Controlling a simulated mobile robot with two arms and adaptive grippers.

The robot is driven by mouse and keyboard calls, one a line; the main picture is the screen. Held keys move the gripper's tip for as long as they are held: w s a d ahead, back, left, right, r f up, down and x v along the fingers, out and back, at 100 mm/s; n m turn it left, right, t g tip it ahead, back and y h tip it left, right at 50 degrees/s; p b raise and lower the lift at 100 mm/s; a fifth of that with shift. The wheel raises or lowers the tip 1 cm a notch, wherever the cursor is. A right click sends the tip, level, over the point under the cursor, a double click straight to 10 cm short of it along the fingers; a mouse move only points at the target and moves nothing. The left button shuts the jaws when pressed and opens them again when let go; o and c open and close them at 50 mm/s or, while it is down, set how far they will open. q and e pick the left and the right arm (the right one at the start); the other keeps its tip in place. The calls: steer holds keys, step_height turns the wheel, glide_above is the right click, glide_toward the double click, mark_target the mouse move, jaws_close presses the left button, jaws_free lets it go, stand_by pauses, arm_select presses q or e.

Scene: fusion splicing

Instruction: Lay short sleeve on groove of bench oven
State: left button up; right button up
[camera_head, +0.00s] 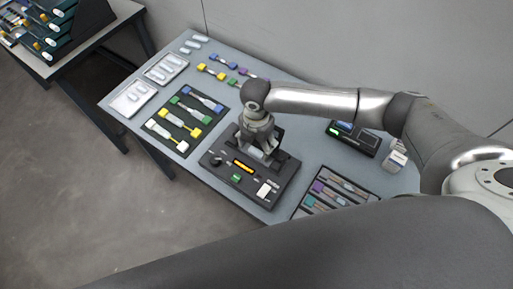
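The bench oven (247,186) is a black box with a lit orange display, knobs and small buttons on its front panel, standing mid-table. My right gripper (261,150) points down over the back part of the oven. The gripper covers the groove area, and I cannot see whether its fingers are open or hold a sleeve. Small pale sleeves lie in a white tray (128,107) and a second tray (163,76) at the left, and several loose pale pieces (194,43) lie at the far left corner. Which are short sleeves I cannot tell. My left gripper is out of view.
A black mat (176,145) with coloured connector pieces lies left of the oven. Yellow, blue, green and purple pieces lie behind. A dark device with a green screen (352,138) stands right of my gripper. A rack of coloured-ended pieces (318,206) lies front right.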

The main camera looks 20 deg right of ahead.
mark_target(256, 150)
step_height(256, 150, up, 9)
steer(key=b, duration=0.1)
steer(key=shift+r, duration=0.2)
steer(key=shift+w, duration=0.1)
stand_by(0.4)
